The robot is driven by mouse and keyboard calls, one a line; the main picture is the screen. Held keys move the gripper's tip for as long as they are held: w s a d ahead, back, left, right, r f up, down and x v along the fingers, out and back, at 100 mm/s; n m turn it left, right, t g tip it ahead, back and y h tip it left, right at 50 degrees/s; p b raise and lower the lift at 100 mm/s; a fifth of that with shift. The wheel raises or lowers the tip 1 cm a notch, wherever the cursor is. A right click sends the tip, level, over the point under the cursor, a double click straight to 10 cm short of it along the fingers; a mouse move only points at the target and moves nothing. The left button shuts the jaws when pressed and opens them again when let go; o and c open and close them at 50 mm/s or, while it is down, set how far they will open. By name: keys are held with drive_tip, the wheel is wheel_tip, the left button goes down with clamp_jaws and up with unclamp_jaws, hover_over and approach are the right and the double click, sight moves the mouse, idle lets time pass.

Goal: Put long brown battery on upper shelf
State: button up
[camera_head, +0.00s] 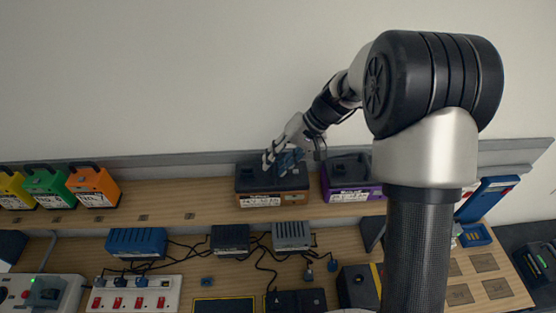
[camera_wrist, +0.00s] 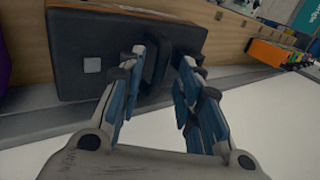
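The long brown battery (camera_head: 272,199) stands on the upper shelf (camera_head: 160,200), left of a purple battery (camera_head: 350,192). It has an orange-brown front with a white label and a dark top. My gripper (camera_head: 276,164) is over its top, reaching in from the right. In the wrist view the dark top (camera_wrist: 95,50) fills the upper left, with a black handle (camera_wrist: 157,60). My gripper (camera_wrist: 161,58) has its fingers apart, one on each side of the handle, with gaps visible. The far side of the battery is hidden in the head view.
Yellow (camera_head: 12,188), green (camera_head: 46,187) and orange (camera_head: 93,187) batteries stand at the left of the upper shelf. Bare shelf lies between the orange and brown ones. Chargers, cables and a power strip (camera_head: 137,293) crowd the lower level. A wall rises behind.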

drive_tip(key=shift+r, duration=0.2)
drive_tip(key=v, duration=1.1)
drive_tip(key=s+r+h, duration=0.2)
drive_tip(key=s+r, duration=0.3)
drive_tip(key=s, duration=0.3)
drive_tip(key=s+d+t+h, duration=0.2)
drive_tip(key=s, duration=0.8)
drive_tip(key=s+d+t+h, duration=0.2)
drive_tip(key=s, duration=0.8)
drive_tip(key=shift+s+d+f+t+h+b, duration=0.3)
drive_tip(key=shift+s+f+h, duration=0.1)
drive_tip(key=shift+f, duration=0.05)
drive_tip(key=shift+s+f, duration=0.1)
